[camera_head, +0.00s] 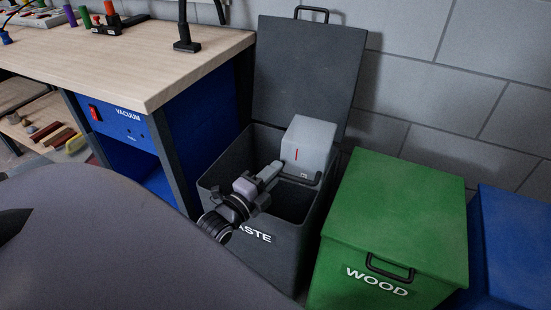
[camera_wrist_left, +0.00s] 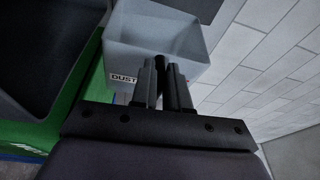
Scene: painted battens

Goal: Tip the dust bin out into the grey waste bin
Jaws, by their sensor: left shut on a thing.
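The grey waste bin (camera_head: 275,262) stands on the floor with its lid (camera_head: 305,65) raised against the wall. I cannot see any contents falling. My right gripper is out of view.
The green wood bin (camera_head: 398,205), lid closed, stands close on the right, with a blue bin (camera_head: 515,240) beyond it. A workbench (camera_head: 140,62) with a blue vacuum unit (camera_head: 125,125) stands close on the left. A block wall (camera_head: 430,90) is behind.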

